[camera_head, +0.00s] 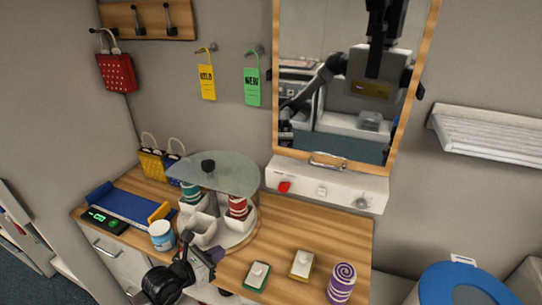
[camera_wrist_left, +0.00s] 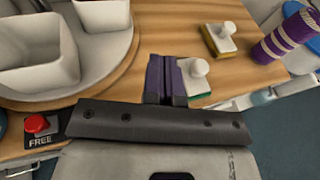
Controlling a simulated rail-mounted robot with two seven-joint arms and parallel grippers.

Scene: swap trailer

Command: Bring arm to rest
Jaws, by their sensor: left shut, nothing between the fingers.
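My left gripper (camera_head: 215,254) is over the front edge of the wooden counter (camera_head: 305,225), just in front of the round turntable (camera_head: 240,236). In the left wrist view its purple-padded fingers (camera_wrist_left: 166,78) are together with nothing between them. It appears apart from the turntable and the blocks. My right gripper does not show in either view.
White bins (camera_head: 204,229) stand on the turntable under a clear round cover (camera_head: 215,172). A green-based block (camera_head: 257,274), a yellow-based block (camera_head: 302,264) and a purple striped cylinder (camera_head: 341,282) stand to the right. A jar (camera_head: 162,236) stands left.

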